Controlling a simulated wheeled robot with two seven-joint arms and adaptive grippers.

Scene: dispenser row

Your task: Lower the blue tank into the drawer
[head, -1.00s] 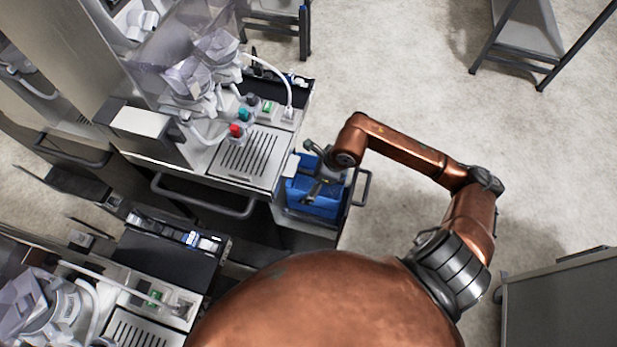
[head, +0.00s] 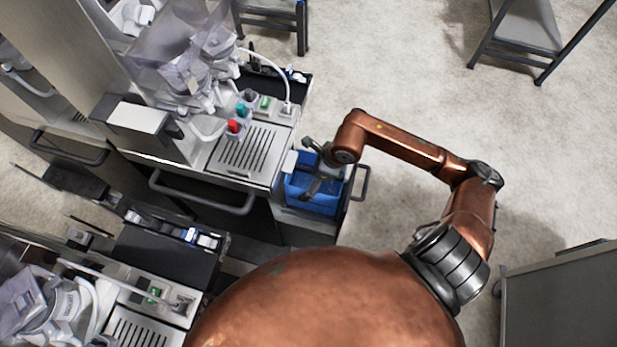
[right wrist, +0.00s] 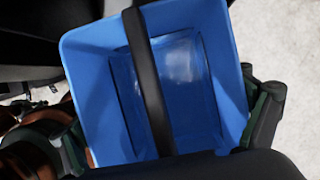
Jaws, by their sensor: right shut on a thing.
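The blue tank (head: 327,197) is an open-topped box, seen from above at the open drawer (head: 308,226) below the dispenser counter. It appears to sit within the drawer's outline; its bottom is hidden, so I cannot tell whether it touches the drawer floor. My right gripper (head: 317,166) is over the tank and shut on it. In the right wrist view the tank (right wrist: 225,75) fills the middle, with a dark bar across its opening. Dark green finger parts show on either side of it. My left gripper is not in view.
The drawer's handle (head: 361,184) is right of the tank. The dispenser with its slotted drip grille (head: 245,150) stands close on the left. A second dispenser (head: 140,325) is at lower left. A grey cabinet (head: 560,300) is at lower right. Open floor lies to the right.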

